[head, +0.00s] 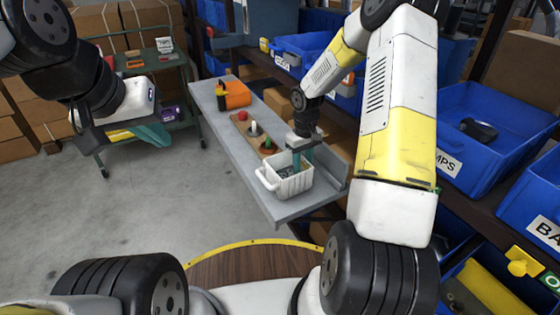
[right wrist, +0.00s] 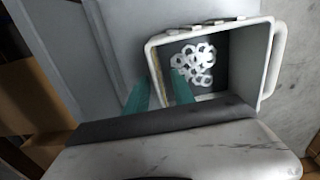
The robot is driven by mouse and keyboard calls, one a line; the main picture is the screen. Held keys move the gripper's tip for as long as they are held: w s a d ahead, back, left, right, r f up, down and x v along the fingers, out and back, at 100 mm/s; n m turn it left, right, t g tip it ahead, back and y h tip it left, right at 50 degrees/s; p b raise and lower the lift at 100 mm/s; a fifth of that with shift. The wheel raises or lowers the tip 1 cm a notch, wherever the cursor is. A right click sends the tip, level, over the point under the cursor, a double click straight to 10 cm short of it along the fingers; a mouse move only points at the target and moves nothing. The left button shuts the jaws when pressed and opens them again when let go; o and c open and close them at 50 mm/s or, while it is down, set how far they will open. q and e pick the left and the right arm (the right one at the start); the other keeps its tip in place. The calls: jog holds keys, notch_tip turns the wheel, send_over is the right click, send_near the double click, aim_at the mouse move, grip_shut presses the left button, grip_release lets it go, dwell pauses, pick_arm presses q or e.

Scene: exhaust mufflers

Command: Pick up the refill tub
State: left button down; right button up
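The refill tub is a white, ribbed, open-topped tub (head: 287,184) with handles, standing at the near end of the grey shelf. In the right wrist view the tub (right wrist: 273,65) holds several pale ring-shaped or nut-like pieces (right wrist: 194,60). My right gripper (head: 303,160) points down at the tub's far side. In the right wrist view its teal fingers (right wrist: 161,85) are apart, one outside the wall and one inside, with the wall between them. Firm contact is not visible. My left gripper (head: 150,134) hangs over the floor at the left, away from the tub; its finger gap is unclear.
Along the grey shelf (head: 228,128) are a wooden board (head: 243,128) with small coloured pieces and an orange-and-black item (head: 236,94). Blue bins (head: 480,115) line the right. A green cart (head: 183,115) stands at back left. Floor at left is clear.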

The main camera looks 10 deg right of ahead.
jog(key=shift+f, duration=0.1)
grip_shut()
dwell(1.4)
